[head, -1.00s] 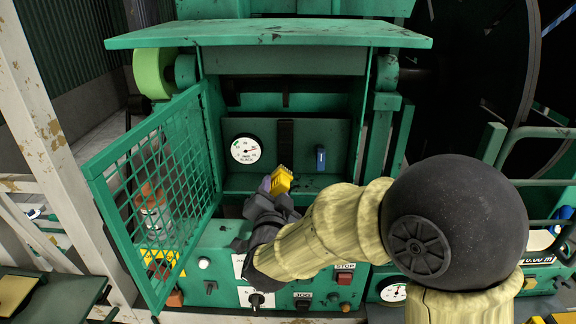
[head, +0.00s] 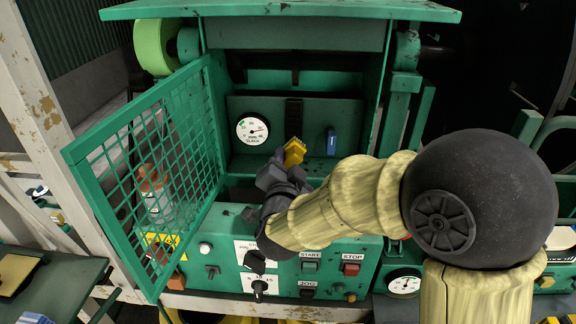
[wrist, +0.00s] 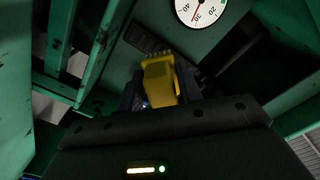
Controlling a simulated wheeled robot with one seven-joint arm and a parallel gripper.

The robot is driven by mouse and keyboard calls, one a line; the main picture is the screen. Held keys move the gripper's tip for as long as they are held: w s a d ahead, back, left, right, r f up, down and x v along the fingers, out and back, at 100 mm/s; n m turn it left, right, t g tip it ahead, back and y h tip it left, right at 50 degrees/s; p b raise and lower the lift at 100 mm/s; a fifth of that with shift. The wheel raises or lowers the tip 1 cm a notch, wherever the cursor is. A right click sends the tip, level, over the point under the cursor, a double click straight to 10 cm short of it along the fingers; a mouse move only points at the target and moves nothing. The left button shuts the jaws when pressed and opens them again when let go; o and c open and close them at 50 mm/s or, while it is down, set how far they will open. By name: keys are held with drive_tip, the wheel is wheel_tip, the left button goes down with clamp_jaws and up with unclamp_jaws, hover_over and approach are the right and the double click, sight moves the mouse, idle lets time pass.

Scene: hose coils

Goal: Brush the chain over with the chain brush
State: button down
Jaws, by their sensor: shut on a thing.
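The chain (head: 293,113) looks like a dark vertical strip on the green panel inside the open machine housing. My gripper (head: 280,165) is shut on the yellow chain brush (head: 294,151) and holds it just below the chain in the head view. A dark slotted strip (wrist: 143,37), probably the chain, lies beyond the brush there. I cannot tell whether the brush touches it.
A round gauge (head: 252,131) sits left of the chain and a blue item (head: 331,142) to its right. A green mesh door (head: 150,180) stands open on the left. A green lid (head: 280,10) overhangs above. A button panel (head: 310,265) lies below my gripper.

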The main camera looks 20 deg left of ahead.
drive_tip(key=shift+x, duration=2.5)
drive_tip(key=shift+b, duration=0.7)
drive_tip(key=shift+s+r, duration=0.1)
drive_tip(key=a+f+b, duration=0.3)
drive_tip(key=shift+s+a+f, duration=0.15)
drive_tip(key=shift+s+a, duration=0.05)
drive_tip(key=shift+s, duration=0.1)
drive_tip(key=shift+d, duration=0.1)
drive_tip(key=shift+s, duration=0.15)
